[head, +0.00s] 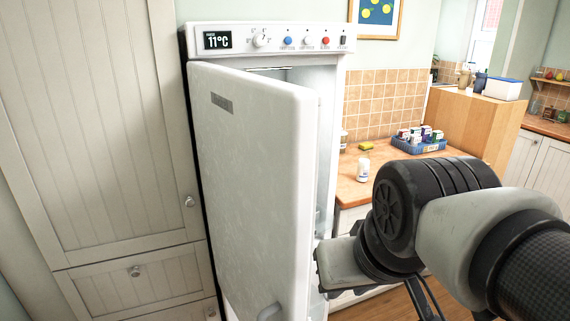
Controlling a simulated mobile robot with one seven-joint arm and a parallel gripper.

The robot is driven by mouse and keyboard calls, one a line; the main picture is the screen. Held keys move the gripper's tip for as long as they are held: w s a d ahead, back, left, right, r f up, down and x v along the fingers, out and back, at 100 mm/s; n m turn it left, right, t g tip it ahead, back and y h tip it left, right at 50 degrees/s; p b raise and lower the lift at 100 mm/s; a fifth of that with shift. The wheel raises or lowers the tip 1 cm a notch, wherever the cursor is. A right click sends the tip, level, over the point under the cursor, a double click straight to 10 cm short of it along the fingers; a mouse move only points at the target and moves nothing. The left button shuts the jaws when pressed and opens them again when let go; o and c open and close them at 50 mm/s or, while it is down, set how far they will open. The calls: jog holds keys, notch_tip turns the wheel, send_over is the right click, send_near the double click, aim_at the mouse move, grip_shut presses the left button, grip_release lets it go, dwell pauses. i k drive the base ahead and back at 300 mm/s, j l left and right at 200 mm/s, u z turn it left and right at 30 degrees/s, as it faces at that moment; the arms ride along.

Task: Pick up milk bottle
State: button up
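A small white bottle with a dark label (362,170) stands upright on the wooden counter, right of the fridge; it may be the milk bottle, but the label is too small to read. The white fridge (262,62) has its door (250,160) partly open, and only a narrow strip of its interior shows. My gripper (338,264) is low at the door's right edge, below the bottle and apart from it. Its fingertips are not clearly visible, so I cannot tell whether it is open or shut, or whether it touches the door.
A blue crate of small cartons (420,142) and a yellow-green sponge (366,146) are on the counter (350,190). A wooden block-like unit (470,125) stands behind at right. Tall white cupboards (90,120) flank the fridge's left. Some wooden floor (395,304) shows below my arm.

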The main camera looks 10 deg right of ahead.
aim_at(363, 163)
jog(key=z, duration=0.65)
jog(key=i+l+u, duration=0.1)
jog(key=l+u, duration=0.15)
jog(key=u, duration=0.2)
jog(key=i+l+u, duration=0.1)
jog(key=l+u, duration=0.15)
jog(key=u, duration=0.25)
jog(key=l+u, duration=0.3)
jog(key=u, duration=0.15)
jog(key=l+u, duration=0.35)
jog(key=l, duration=0.15)
jog(key=l+u, duration=0.35)
jog(key=l, duration=0.2)
jog(key=l+u, duration=0.4)
jog(key=k+l+u, duration=0.1)
jog(key=l+u, duration=0.35)
jog(key=i+l+u, duration=0.15)
jog(key=l, duration=0.4)
jog(key=l+u, duration=0.15)
jog(key=l, duration=0.35)
jog(key=l+z, duration=0.1)
jog(key=z, duration=0.9)
jog(key=i+z, duration=0.15)
jog(key=z, duration=0.35)
jog(key=l+z, duration=0.1)
jog(key=z, duration=0.4)
jog(key=i+z, duration=0.1)
jog(key=z, duration=0.4)
